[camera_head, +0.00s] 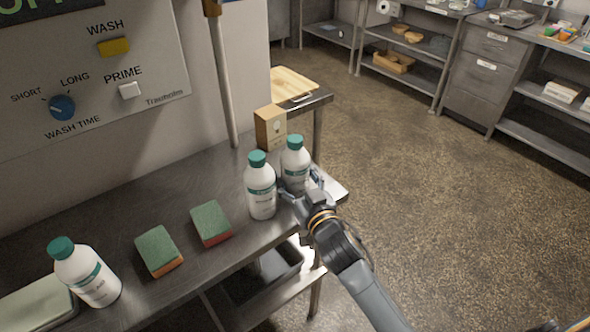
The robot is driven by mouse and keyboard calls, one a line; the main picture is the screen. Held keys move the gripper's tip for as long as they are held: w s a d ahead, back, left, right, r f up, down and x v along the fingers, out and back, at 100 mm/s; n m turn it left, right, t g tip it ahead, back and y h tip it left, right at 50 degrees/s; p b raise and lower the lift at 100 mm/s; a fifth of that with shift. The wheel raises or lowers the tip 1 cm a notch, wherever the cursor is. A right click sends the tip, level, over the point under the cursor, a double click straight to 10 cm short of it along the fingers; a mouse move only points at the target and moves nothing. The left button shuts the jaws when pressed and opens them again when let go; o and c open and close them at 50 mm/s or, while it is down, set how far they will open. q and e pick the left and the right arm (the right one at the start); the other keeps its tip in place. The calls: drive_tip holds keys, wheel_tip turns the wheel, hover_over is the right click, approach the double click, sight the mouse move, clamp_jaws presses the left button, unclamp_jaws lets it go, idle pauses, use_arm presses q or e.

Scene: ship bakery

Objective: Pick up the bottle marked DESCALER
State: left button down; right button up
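Three white bottles with teal caps and teal label bands show in the head view; I cannot read their labels for sure. The far-right bottle (295,158) is upright near the table's right end. The middle bottle (261,190) stands just left of it. The left bottle (88,275) stands apart at the front left. My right gripper (300,184) is low at the far-right bottle, with a finger on either side of it. I cannot tell if the fingers press on it, and the gripper hides its lower part. My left gripper is out of view.
The steel table (165,208) also holds two green sponges (158,250) (210,222), a cardboard box (270,128) behind the bottles and a pale green-topped item (38,302) at far left. A wall panel (90,70) stands behind. Floor at right is clear; shelves line the back.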

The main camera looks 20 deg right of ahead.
drive_tip(key=c, duration=1.3)
drive_tip(key=shift+r, duration=0.15)
clamp_jaws()
